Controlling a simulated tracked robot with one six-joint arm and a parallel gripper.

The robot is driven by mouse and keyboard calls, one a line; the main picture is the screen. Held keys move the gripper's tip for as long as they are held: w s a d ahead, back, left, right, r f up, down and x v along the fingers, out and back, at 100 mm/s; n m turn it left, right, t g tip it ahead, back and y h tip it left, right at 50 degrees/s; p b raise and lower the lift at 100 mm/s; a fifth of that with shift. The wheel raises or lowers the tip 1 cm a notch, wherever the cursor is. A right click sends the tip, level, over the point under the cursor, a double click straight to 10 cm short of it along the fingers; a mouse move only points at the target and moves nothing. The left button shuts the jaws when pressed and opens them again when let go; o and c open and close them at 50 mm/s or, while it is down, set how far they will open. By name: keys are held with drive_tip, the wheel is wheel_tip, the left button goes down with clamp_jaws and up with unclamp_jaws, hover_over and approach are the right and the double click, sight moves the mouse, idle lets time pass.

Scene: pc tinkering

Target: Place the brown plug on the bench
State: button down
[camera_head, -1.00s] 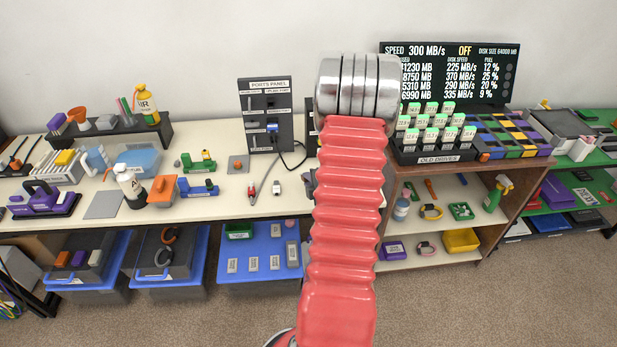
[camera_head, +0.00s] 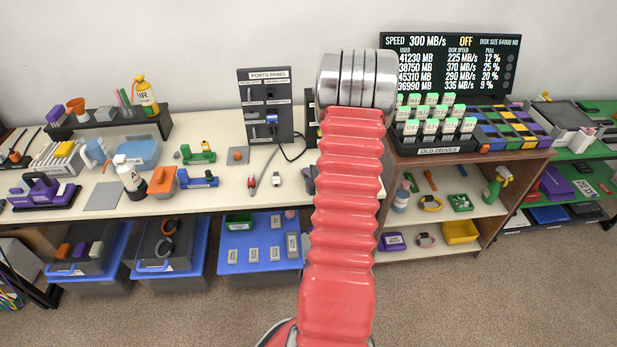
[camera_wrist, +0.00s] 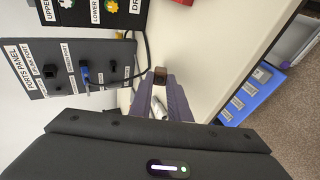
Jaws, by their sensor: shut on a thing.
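My gripper (camera_wrist: 160,88) shows in the wrist view, its dark fingers shut on the small brown plug (camera_wrist: 158,76) at their tips. The plug is over or against the pale bench (camera_wrist: 215,65); I cannot tell if it touches. In the head view the bench (camera_head: 228,200) runs along the wall, while my red arm hides the plug and most of the gripper. A whitish connector (camera_wrist: 158,108) shows between the fingers in the wrist view.
The ports panel (camera_head: 250,95) stands at the back of the bench, with a blue plug (camera_head: 271,118) and black cable. A red-tipped cable (camera_head: 251,182) and a pale connector (camera_head: 277,177) lie in front. Small green and blue pieces lie left. The old drives rack (camera_head: 437,146) stands right.

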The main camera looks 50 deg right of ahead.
drive_tip(key=shift+f, duration=0.15)
drive_tip(key=c, duration=1.6)
unclamp_jaws()
drive_tip(key=v, duration=1.3)
drive_tip(key=shift+s+a, duration=0.25)
drive_tip(key=shift+s, duration=0.05)
